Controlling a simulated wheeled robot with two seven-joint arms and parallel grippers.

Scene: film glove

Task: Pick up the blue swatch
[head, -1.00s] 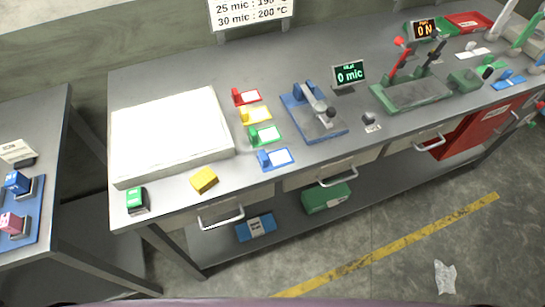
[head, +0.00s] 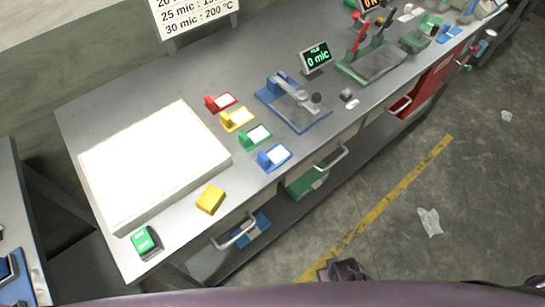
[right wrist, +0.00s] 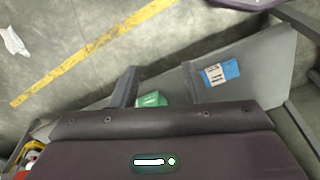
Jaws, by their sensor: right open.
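The blue swatch (head: 277,154), a white card on a blue base with a raised blue block, lies on the bench near its front edge. It is the nearest of a row with the green swatch (head: 256,135), yellow swatch (head: 237,119) and red swatch (head: 222,101). My right gripper (right wrist: 157,80) is open and empty in the right wrist view, facing the floor and lower shelf. A dark part of my right arm shows at the bottom of the head view, well short of the bench. The blue swatch is not in the right wrist view. My left gripper is not in view.
A white light box (head: 150,160) stands left of the swatches, with a yellow block (head: 211,199) and a green-topped device (head: 147,241) in front. A blue gauge (head: 293,103) stands to the right. Drawer handles (head: 235,232) jut from the bench front.

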